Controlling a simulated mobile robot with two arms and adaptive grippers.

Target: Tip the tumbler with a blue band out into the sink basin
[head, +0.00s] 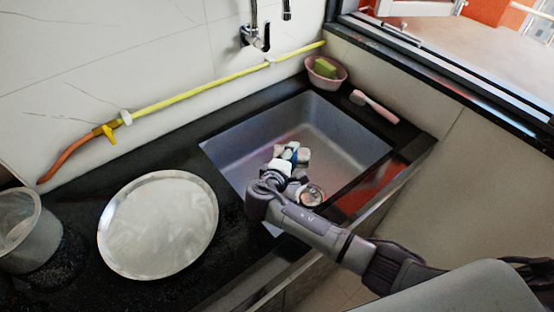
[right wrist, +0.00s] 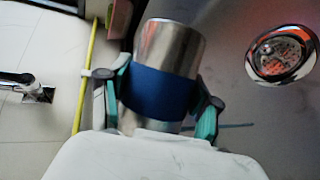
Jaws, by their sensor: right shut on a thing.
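The tumbler is a shiny metal cup with a wide blue band (right wrist: 160,92). My right gripper (right wrist: 158,98) is shut around it at the band, with a finger on each side. In the head view, my right gripper (head: 291,156) is over the sink basin (head: 345,150), and only a little of the tumbler (head: 292,153) shows between its parts. The tumbler's exact tilt and its contents cannot be told. My left gripper is not in view.
A round metal plate (head: 158,224) lies on the dark counter left of the sink, with a grey container (head: 25,232) beyond it. A pink bowl with a green sponge (head: 325,68) and a brush (head: 374,105) sit behind the basin. A tap (head: 256,38) and yellow hose (head: 190,95) are along the wall.

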